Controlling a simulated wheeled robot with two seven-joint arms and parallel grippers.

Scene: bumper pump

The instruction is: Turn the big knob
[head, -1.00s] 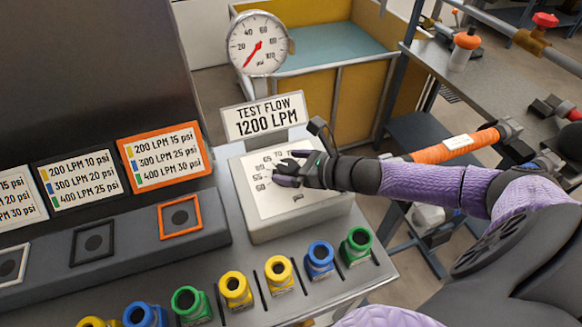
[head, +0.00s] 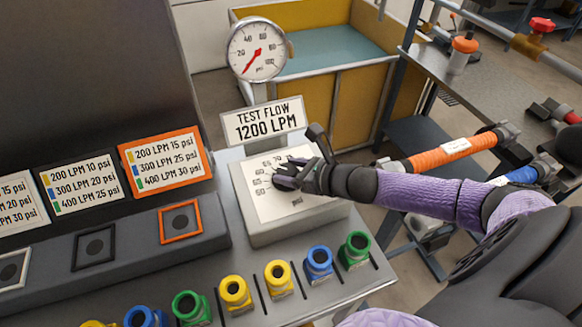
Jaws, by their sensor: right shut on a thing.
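The big knob is on top of the pale control box (head: 300,225), on its white dial plate (head: 259,203) with numbers around it. My right gripper (head: 283,178) is over the middle of the dial plate, shut on the knob. The fingers hide most of the knob, so its pointer setting cannot be read. My left gripper is not in view. A round gauge (head: 257,50) marked in psi stands behind the box, its red needle pointing to the lower left. A sign (head: 262,123) below it reads TEST FLOW 1200 LPM.
Yellow (head: 235,292), blue (head: 319,262) and green (head: 355,250) fittings stand in a row along the front of the bench. Dark sockets, one framed in orange (head: 180,221), and label cards are at left. Orange and blue hoses lie at right.

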